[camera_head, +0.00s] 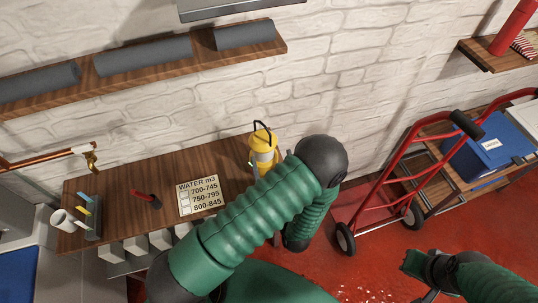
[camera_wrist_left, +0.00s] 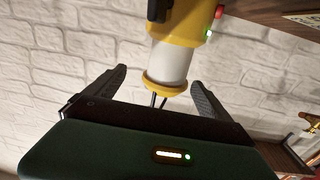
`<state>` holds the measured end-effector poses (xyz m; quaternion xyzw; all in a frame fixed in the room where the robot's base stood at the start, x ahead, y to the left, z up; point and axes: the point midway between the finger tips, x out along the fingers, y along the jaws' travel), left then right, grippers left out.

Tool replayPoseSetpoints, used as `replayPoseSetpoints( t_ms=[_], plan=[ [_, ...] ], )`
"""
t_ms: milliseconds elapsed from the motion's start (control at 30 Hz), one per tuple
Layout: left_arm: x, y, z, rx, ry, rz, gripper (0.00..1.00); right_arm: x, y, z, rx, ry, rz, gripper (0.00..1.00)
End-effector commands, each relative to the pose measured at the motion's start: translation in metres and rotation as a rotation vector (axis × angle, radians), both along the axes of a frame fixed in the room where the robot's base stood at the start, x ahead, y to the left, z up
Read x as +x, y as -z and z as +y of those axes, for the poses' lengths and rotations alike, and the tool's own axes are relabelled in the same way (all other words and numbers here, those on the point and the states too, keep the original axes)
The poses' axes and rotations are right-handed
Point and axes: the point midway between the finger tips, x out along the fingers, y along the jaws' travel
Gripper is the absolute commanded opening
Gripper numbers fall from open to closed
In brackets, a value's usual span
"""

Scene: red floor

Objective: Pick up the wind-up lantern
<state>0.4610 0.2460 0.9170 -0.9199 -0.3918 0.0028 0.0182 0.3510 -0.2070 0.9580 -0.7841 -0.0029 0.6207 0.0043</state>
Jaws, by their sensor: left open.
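The yellow and white lantern (camera_head: 263,146) stands upright at the right end of the wooden shelf, its dark wire handle raised. In the left wrist view the lantern (camera_wrist_left: 172,62) appears inverted, with a black part and a red and green detail on its yellow base. My left gripper (camera_wrist_left: 159,80) is open, with one finger on each side of the lantern's top end; I see no clear contact. In the head view my green left arm hides most of that gripper and the lantern's lower part. My right arm is at lower right, its gripper (camera_head: 418,264) partly seen.
The shelf (camera_head: 125,180) also holds a white mug (camera_head: 64,220), a red-handled tool (camera_head: 148,197) and a water sign (camera_head: 200,196). A brick wall is close behind. A red hand truck (camera_head: 385,175) and a blue box (camera_head: 482,150) are at right.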

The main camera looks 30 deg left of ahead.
Motion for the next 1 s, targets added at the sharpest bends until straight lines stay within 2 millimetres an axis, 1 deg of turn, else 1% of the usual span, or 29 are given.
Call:
replayPoseSetpoints(
  t_ms=[33, 100, 267, 433, 500, 567, 767, 867, 1000],
  plan=[
    [0.007, -0.002, 0.011, 0.003, -0.005, 0.0, 0.93, 0.0, -0.003, 0.0, 0.0, 0.0, 0.0, 0.0],
    [0.017, -0.001, 0.022, -0.001, -0.003, -0.001, 0.93, 0.0, -0.004, 0.0, 0.0, -0.001, 0.0, 0.0],
    [0.028, 0.0, 0.035, -0.002, -0.002, 0.001, 0.93, 0.0, -0.007, 0.0, 0.0, -0.001, 0.0, 0.0],
    [0.044, 0.003, 0.058, 0.002, -0.004, 0.002, 0.93, 0.0, -0.015, 0.0, 0.0, -0.001, 0.0, 0.0],
    [0.053, 0.003, 0.064, 0.001, -0.002, 0.0, 0.93, 0.0, -0.015, 0.0, 0.0, -0.001, 0.0, 0.0],
    [0.057, 0.003, 0.068, 0.001, -0.001, 0.001, 0.93, 0.0, -0.016, 0.0, 0.0, -0.001, 0.0, 0.0],
    [0.058, 0.004, 0.07, 0.0, 0.0, 0.001, 0.93, 0.0, -0.015, 0.0, 0.0, 0.0, 0.0, 0.0],
    [0.058, 0.004, 0.07, 0.0, 0.0, 0.001, 0.83, 0.0, -0.015, 0.0, 0.0, 0.0, 0.0, 0.0],
    [0.058, 0.005, 0.071, 0.0, 0.0, 0.001, 0.64, 0.0, -0.015, 0.0, 0.0, -0.001, 0.0, 0.0]
  ],
)
